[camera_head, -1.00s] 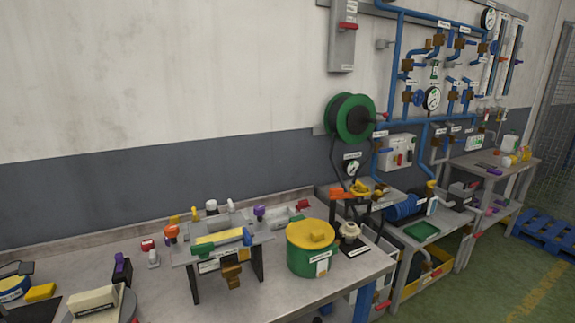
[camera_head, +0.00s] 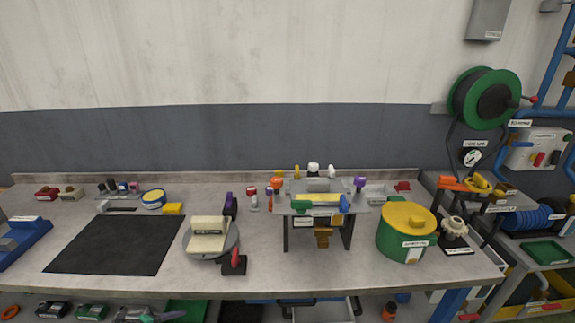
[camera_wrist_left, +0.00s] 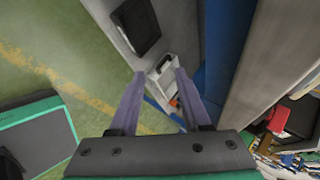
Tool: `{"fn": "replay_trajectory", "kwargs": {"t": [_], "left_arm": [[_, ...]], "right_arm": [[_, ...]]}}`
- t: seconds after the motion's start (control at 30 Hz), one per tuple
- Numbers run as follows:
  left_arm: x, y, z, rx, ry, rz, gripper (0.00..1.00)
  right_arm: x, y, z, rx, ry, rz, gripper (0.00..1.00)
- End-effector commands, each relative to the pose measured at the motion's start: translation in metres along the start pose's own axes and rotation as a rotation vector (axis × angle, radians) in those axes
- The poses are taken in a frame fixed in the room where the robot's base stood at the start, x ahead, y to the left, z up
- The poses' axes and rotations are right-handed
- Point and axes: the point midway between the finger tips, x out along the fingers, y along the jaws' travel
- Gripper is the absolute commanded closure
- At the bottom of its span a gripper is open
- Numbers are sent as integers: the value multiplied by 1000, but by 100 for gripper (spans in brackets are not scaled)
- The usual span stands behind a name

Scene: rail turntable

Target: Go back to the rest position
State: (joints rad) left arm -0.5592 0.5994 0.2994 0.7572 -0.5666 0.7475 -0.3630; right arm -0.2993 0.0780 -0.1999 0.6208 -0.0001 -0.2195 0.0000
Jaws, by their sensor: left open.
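My left gripper (camera_wrist_left: 158,98) shows in the left wrist view. Its two purple-grey fingers stand apart with nothing between them. It hangs over green floor, beside the edge of a grey furniture piece. Neither gripper shows in the head view. The round turntable (camera_head: 222,240) stands on the workbench (camera_head: 330,283) with a cream block (camera_head: 209,232) on it. A red-handled part (camera_head: 235,258) is at its front right.
A black mat (camera_head: 115,245) lies on the left of the bench. A small raised stand (camera_head: 287,235) and a green drum with yellow lid (camera_head: 407,235) are to the right. A hose reel (camera_head: 485,98) is on the wall. Green floor (camera_wrist_left: 65,60) is below my left gripper.

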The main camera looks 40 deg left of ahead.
Motion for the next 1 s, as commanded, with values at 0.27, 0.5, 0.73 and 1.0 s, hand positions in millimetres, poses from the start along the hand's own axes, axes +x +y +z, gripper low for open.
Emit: {"fn": "replay_trajectory", "kwargs": {"t": [0.27, 0.5, 0.73, 1.0], "left_arm": [[23, 98, 64, -589, -638, 212, 52], [32, 200, -18, -824, -723, 371, 52], [51, 281, -161, -996, -609, 514, 52], [82, 339, -226, -1074, -555, 579, 52]], "right_arm": [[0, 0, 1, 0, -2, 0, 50], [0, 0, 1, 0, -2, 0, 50], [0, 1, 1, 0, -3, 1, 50], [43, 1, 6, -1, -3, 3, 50]]}}
